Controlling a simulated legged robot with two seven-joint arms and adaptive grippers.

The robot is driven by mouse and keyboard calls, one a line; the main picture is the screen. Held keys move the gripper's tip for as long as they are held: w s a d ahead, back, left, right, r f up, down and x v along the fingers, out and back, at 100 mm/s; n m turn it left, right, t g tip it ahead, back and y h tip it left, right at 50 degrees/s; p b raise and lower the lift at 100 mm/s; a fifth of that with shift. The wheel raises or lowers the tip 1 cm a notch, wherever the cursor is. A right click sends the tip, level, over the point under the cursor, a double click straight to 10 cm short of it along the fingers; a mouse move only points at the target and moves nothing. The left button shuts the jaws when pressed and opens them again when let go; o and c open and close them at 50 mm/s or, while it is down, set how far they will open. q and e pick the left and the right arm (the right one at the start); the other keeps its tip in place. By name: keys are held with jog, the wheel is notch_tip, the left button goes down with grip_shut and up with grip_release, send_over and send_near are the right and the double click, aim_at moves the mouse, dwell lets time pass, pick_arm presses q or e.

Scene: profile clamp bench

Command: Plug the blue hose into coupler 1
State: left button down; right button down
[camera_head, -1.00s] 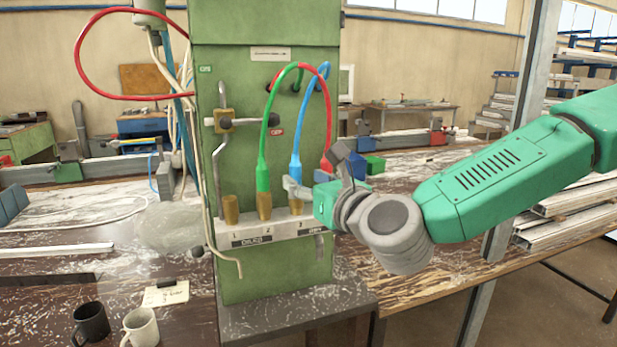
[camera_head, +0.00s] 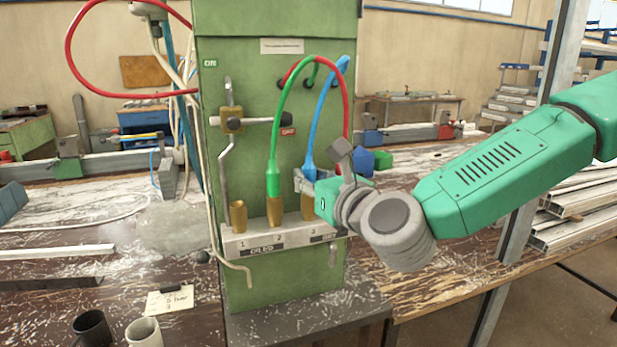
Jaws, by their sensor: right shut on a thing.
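The blue hose (camera_head: 323,115) arcs down from the green cabinet to its plug above coupler 3 (camera_head: 308,208). My right gripper (camera_head: 305,182) is shut on the lower end of the blue hose's plug, just above coupler 3. The fingers cover the plug's tip, so I cannot tell whether it still sits in the coupler. Coupler 1 (camera_head: 238,217) is an empty brass socket at the left of the white rail (camera_head: 230,244). The green hose (camera_head: 273,165) stands upright in coupler 2 (camera_head: 275,212). My left gripper is out of view.
The red hose (camera_head: 346,125) runs down behind my right gripper, its end hidden. A valve handle (camera_head: 255,121) juts from the cabinet (camera_head: 240,70) above the couplers. A pale cable (camera_head: 213,205) hangs at the cabinet's left edge. Two mugs (camera_head: 91,328) stand at lower left.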

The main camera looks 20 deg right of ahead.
aim_at(298, 148)
jog(key=shift+r, duration=0.5)
dwell(0.5)
jog(key=shift+r+p, duration=0.4)
jog(key=shift+p, duration=0.1)
jog(key=shift+r+p, duration=0.75)
jog(key=shift+r, duration=0.4)
jog(key=shift+r, duration=0.1)
jog(key=shift+s, duration=0.1)
jog(key=s+b, duration=0.1)
jog(key=s, duration=0.6)
jog(key=shift+s+d, duration=0.15)
jog(key=shift+s, duration=0.15)
dwell(0.9)
jog(key=a+b, duration=0.2)
jog(key=a, duration=1)
jog(key=shift+s+a, duration=0.2)
jog(key=shift+a, duration=0.1)
dwell(1.0)
